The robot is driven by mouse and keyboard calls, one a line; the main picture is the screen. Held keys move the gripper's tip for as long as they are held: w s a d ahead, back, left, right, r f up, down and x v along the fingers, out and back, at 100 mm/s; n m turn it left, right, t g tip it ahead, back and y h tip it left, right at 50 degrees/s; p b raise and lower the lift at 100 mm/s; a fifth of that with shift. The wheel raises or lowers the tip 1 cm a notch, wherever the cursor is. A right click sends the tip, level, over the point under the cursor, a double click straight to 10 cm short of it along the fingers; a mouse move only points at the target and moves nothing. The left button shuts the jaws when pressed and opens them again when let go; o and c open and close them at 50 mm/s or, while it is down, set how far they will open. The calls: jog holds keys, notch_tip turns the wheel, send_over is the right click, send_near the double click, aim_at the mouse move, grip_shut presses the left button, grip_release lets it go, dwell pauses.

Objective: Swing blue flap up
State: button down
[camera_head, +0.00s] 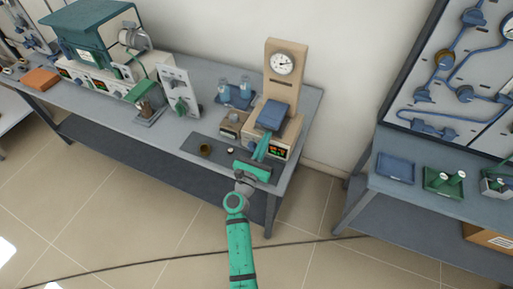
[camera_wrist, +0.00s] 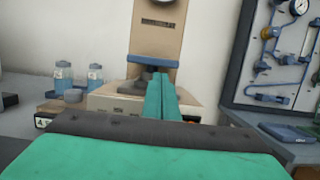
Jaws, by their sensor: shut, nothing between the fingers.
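The blue flap (camera_head: 271,115) is a small blue panel on the beige furnace unit (camera_head: 283,140), in front of its tall back column, in the head view. Its exact tilt is hard to tell. My gripper (camera_head: 261,153) is at the front of this unit, just below and in front of the flap. Its green fingers (camera_wrist: 162,97) are pressed together with nothing between them and point at the unit in the wrist view. I cannot tell whether the fingertips touch the flap.
A round dial (camera_head: 284,64) sits on the column. Blue bottles (camera_head: 238,90) stand left of the unit. A panel with a green knob (camera_head: 181,105) stands further left. A pegboard bench is at right.

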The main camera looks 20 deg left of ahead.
jog(key=shift+w+a+r, duration=0.1)
jog(key=shift+w+a, duration=0.1)
jog(key=shift+w, duration=0.3)
jog(key=shift+w+a+r, duration=0.1)
jog(key=shift+w+a, duration=0.1)
jog(key=shift+w, duration=0.25)
jog(key=shift+w, duration=0.1)
